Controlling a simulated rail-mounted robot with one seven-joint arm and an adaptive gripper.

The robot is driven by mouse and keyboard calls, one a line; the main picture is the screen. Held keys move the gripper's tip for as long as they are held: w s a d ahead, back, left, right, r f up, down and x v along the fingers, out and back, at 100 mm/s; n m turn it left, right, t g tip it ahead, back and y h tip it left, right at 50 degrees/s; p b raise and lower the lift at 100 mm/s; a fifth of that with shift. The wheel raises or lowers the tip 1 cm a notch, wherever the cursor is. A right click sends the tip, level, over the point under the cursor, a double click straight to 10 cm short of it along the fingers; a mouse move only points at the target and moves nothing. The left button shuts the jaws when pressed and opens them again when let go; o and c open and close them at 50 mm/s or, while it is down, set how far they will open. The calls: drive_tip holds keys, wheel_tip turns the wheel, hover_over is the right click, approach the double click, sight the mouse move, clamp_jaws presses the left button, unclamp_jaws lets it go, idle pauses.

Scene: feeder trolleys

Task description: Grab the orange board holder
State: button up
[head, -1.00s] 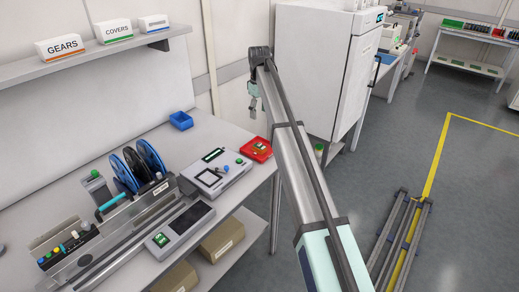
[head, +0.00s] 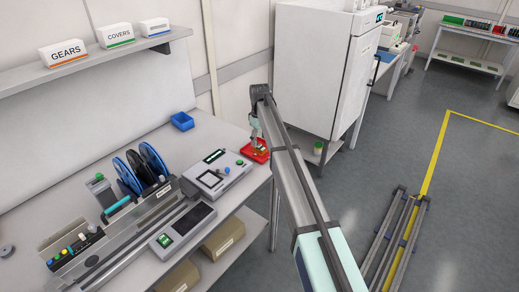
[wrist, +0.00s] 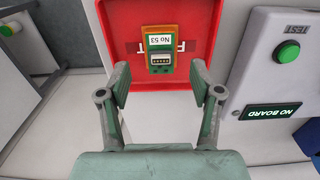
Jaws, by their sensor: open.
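The orange board holder (wrist: 159,50) lies in a red tray (wrist: 110,40) in the wrist view. It carries a green board and a white label reading "No 53", seen upside down. My gripper (wrist: 160,80) is open, its two fingers spread on either side just short of the holder's near end, with nothing between them. In the head view my gripper (head: 257,145) hangs down over the red tray (head: 262,156) at the right end of the workbench, and it partly hides the holder.
A tester (head: 220,176) with a green button stands left of the tray; its "NO BOARD" display (wrist: 276,112) shows in the wrist view. A blue bin (head: 182,121) and spools (head: 152,160) are farther left. A white cabinet (head: 312,75) stands behind my arm.

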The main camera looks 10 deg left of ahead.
sight(259, 146)
wheel_tip(259, 146, down, 4)
drive_tip(key=shift+f+p, duration=0.1)
drive_tip(key=shift+p, duration=0.65)
clamp_jaws()
